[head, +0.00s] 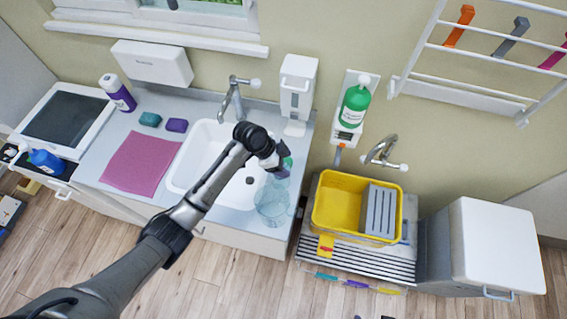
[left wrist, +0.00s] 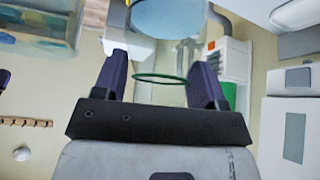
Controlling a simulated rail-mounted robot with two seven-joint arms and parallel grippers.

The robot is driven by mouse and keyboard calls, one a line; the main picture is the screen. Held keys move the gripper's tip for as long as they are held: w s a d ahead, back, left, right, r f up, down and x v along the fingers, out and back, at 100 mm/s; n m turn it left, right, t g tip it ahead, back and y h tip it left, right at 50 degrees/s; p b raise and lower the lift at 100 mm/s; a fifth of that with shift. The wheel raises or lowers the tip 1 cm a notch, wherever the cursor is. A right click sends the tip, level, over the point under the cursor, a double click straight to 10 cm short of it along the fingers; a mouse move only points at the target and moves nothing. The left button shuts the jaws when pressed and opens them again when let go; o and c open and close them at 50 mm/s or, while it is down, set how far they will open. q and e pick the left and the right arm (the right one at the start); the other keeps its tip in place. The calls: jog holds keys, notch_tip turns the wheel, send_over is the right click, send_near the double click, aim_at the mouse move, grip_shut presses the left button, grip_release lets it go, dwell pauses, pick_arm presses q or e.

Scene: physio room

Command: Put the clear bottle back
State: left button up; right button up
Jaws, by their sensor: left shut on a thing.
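The clear bottle (head: 272,203) is see-through and pale blue-green, with a green part at its neck. My left gripper (head: 281,165) is shut on it near the neck. It hangs roughly upright in front of the sink's right side, over the counter's front right part in the head view. I cannot tell whether its base touches the counter. In the left wrist view, clear material and a green ring (left wrist: 160,78) show between the fingers of my left gripper (left wrist: 161,85). My right gripper is not in view.
The white sink (head: 200,160) and tap (head: 236,95) are beside the arm. A soap dispenser (head: 297,88) and a green bottle (head: 354,104) in a wall holder are behind. A yellow basin (head: 335,222) stands to the right. A pink cloth (head: 140,163) lies left of the sink.

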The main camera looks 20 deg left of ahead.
pick_arm(q)
jog(key=shift+f, duration=0.65)
jog(key=shift+f, duration=0.2)
jog(key=o, duration=1.6)
jog(key=shift+o, duration=0.2)
jog(key=v, duration=1.2)
jog(key=shift+r, duration=0.25)
jog(key=shift+d, duration=0.1)
